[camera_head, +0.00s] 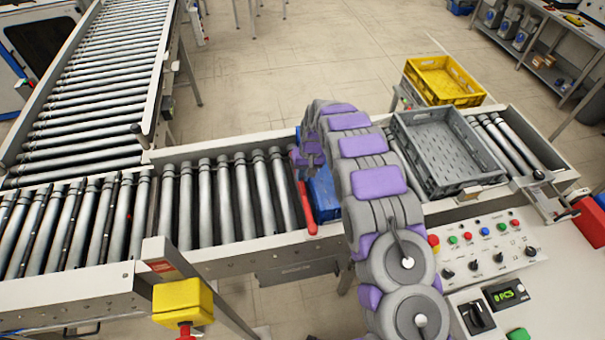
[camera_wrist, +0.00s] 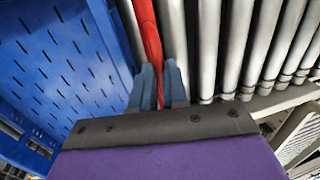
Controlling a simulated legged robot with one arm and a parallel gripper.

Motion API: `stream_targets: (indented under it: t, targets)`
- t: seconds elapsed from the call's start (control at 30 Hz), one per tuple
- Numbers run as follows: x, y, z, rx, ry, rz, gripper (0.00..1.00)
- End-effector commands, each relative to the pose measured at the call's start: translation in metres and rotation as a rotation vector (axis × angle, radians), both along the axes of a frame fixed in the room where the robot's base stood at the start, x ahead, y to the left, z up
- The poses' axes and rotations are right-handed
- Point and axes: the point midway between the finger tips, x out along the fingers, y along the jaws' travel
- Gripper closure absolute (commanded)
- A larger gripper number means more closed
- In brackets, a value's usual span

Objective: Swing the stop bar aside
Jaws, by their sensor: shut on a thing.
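The stop bar is a long red bar (camera_head: 306,205) lying across the rollers beside the blue crate, with its rounded near end over the front rail. Its far part is hidden by my arm in the head view. In the wrist view the red bar (camera_wrist: 148,35) runs up from between the two blue-grey fingers of my gripper (camera_wrist: 159,82), which are shut on it. The gripper itself is mostly hidden behind the arm in the head view.
A blue crate (camera_head: 325,192) stands right of the bar, mostly behind my arm; its slotted wall (camera_wrist: 60,60) fills the wrist view's left. A grey crate (camera_head: 459,183) sits further right on the conveyor, a yellow crate (camera_head: 467,98) behind. Rollers (camera_head: 205,205) left of the bar are clear.

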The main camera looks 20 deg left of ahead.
Motion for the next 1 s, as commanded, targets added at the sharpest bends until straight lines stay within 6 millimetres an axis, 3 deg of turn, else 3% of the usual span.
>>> stream_targets:
  t: [0.1,0.67,1.0]
  targets:
    - [0.000,0.000,0.000,0.000,0.000,0.000,1.00]
    - [0.000,0.001,0.000,-0.001,0.001,0.005,1.00]
    - [-0.014,0.019,-0.002,-0.001,0.002,0.135,1.00]
